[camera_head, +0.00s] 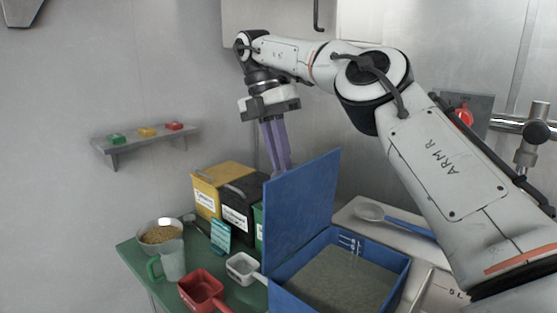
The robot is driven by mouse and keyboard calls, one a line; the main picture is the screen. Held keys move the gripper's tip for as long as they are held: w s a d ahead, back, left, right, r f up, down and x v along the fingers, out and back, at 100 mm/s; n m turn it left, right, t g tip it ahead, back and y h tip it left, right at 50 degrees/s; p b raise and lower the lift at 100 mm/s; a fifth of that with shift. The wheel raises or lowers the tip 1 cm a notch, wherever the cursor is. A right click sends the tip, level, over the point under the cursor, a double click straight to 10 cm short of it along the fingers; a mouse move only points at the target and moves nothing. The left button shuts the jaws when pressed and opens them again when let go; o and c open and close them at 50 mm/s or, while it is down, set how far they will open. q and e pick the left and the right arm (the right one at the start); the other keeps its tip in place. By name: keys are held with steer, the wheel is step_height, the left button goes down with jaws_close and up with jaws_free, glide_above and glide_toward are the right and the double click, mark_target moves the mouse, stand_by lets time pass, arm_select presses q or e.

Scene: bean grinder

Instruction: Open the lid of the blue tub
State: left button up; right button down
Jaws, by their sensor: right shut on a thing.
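The blue tub (388,284) stands at the front right, filled with grey-brown granular material. Its blue lid (305,205) stands raised, roughly upright, along the tub's left side, so the inside shows. My right gripper (281,170) comes down from above to the lid's top edge, near its left corner. Its long purple fingers are close together and shut on the lid; their tips are partly hidden behind it. My left gripper is not in view.
Yellow, black and green boxes (237,217) stand behind the lid. A bowl (161,236), a jug (172,262), a red scoop (203,289) and a white scoop (243,268) crowd the green table (143,268). A blue-handled spoon (400,219) lies behind the tub.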

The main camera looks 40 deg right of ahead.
steer(key=shift+f, duration=0.45)
steer(key=c, duration=2)
jaws_free()
steer(key=shift+o, duration=0.8)
steer(key=shift+w+d+f, duration=0.1)
steer(key=shift+d, duration=0.05)
steer(key=shift+r, duration=0.25)
